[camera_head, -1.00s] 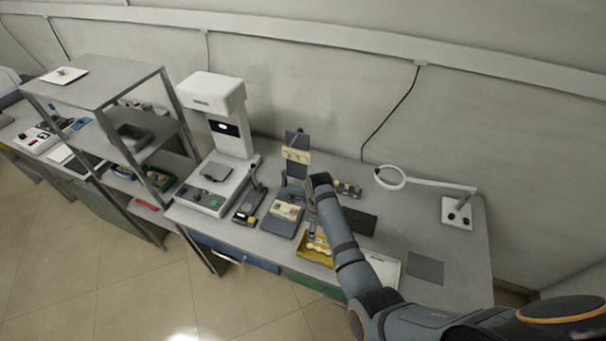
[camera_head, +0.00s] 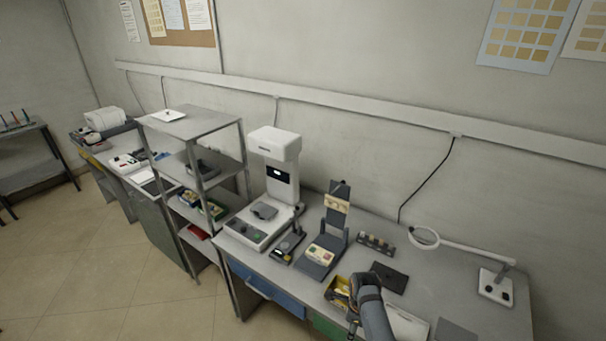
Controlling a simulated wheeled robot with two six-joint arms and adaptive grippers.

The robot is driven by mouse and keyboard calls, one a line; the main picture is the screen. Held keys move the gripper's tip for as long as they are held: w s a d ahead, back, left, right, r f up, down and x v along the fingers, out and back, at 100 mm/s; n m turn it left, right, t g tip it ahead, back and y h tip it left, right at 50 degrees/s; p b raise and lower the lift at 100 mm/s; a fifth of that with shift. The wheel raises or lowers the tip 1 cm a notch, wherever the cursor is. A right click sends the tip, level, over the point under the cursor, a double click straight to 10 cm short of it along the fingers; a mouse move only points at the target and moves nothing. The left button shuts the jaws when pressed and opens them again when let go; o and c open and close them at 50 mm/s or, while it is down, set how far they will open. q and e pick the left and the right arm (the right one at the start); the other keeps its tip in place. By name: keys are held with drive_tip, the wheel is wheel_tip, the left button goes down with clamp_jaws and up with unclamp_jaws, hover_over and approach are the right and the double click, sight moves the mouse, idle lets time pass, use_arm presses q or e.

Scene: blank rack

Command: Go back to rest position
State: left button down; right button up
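My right gripper (camera_head: 353,322) is at the lower middle of the head view, at the end of my arm that comes in from the bottom edge. It points down near the front edge of the workbench (camera_head: 460,286), beside a yellow tray (camera_head: 337,293). The fingers are small and dark, so I cannot tell whether they are open or hold anything. My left gripper is not in view.
A dark fixture (camera_head: 318,258) with an upright back plate stands left of the arm. A white instrument (camera_head: 273,143) and a metal shelf (camera_head: 184,128) are further left. A magnifier lamp (camera_head: 424,238) stands at right. The floor at left is clear.

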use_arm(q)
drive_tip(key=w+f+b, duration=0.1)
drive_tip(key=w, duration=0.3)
use_arm(e)
drive_tip(key=s+d+f+n+b, duration=0.3)
drive_tip(key=s+f+n, duration=0.4)
drive_tip(key=f, duration=0.6)
drive_tip(key=s+d+f+n+b, duration=0.3)
drive_tip(key=s+f, duration=0.5)
drive_tip(key=f, duration=0.6)
use_arm(q)
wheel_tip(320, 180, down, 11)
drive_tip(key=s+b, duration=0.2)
drive_tip(key=b, duration=0.2)
drive_tip(key=shift+b, duration=0.35)
use_arm(e)
drive_tip(key=s+d+f+n, duration=0.2)
drive_tip(key=s+f+n, duration=0.2)
drive_tip(key=s, duration=0.3)
drive_tip(key=s+d+f+n, duration=0.2)
drive_tip(key=s+f+n, duration=0.3)
drive_tip(key=s, duration=0.3)
drive_tip(key=s+d+f+n+t, duration=0.1)
drive_tip(key=s+f+n, duration=0.3)
drive_tip(key=s, duration=0.4)
drive_tip(key=shift+s+d+f+h, duration=0.25)
drive_tip(key=shift+d+h, duration=0.15)
drive_tip(key=shift+d, duration=0.4)
